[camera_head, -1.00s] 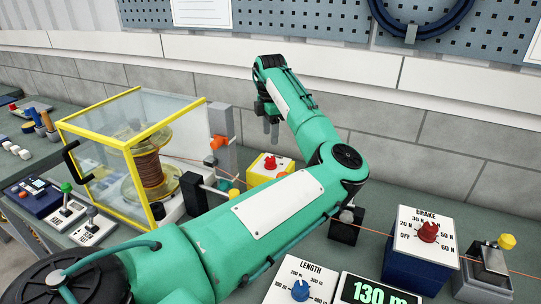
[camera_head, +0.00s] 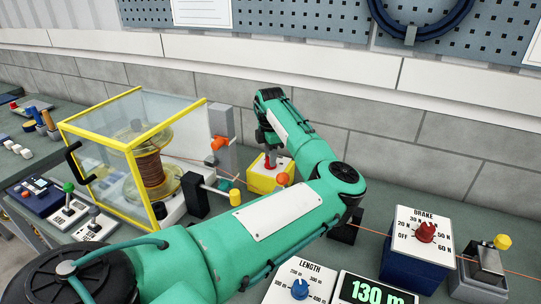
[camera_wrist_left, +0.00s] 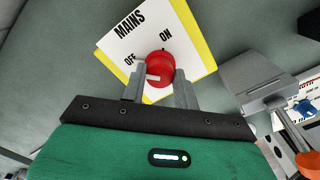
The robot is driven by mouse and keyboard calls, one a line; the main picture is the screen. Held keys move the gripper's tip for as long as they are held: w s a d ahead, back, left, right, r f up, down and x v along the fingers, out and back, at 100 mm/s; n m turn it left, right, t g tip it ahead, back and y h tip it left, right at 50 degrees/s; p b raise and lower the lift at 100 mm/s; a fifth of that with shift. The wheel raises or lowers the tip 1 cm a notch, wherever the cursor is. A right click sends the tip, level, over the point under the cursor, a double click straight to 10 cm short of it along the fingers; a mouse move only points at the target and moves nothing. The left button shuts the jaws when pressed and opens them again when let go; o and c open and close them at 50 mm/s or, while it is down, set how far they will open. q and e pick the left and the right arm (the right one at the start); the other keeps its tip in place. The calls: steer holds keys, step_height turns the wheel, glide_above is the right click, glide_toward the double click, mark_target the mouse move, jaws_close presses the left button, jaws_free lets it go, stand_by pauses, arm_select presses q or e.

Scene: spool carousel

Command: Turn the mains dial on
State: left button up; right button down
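The mains box has yellow sides (camera_head: 262,184) and a white top plate (camera_wrist_left: 125,50) marked MAINS, OFF and ON. Its red dial (camera_wrist_left: 158,64) shows in the wrist view, and partly under the gripper in the head view (camera_head: 270,163). A white bar shows at the dial's lower edge; which label the dial points to is unclear. My left gripper (camera_wrist_left: 160,82) is open, one finger on either side of the dial's near part, with no clear grip on it. In the head view the left gripper (camera_head: 269,142) points down over the box. My right gripper is not in view.
A yellow-framed clear case (camera_head: 128,143) with a spool stands left of the mains box. An orange-knobbed post (camera_head: 219,143) and a yellow-tipped lever (camera_head: 235,197) are close by. The brake box (camera_head: 424,236) and length dial (camera_head: 299,289) stand right. A wire crosses the bench.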

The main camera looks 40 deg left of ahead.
arm_select(q)
steer(key=c, duration=0.4)
steer(key=shift+o, duration=0.2)
steer(key=shift+r, duration=0.1)
steer(key=shift+r+m+p, duration=0.15)
steer(key=shift+m+p, duration=0.55)
steer(key=shift+p, duration=0.35)
steer(key=m+p, duration=1.2)
steer(key=p, duration=0.1)
steer(key=shift+m+p, duration=1.8)
steer(key=shift+m, duration=0.5)
steer(key=shift+f, duration=0.2)
steer(key=o, duration=1)
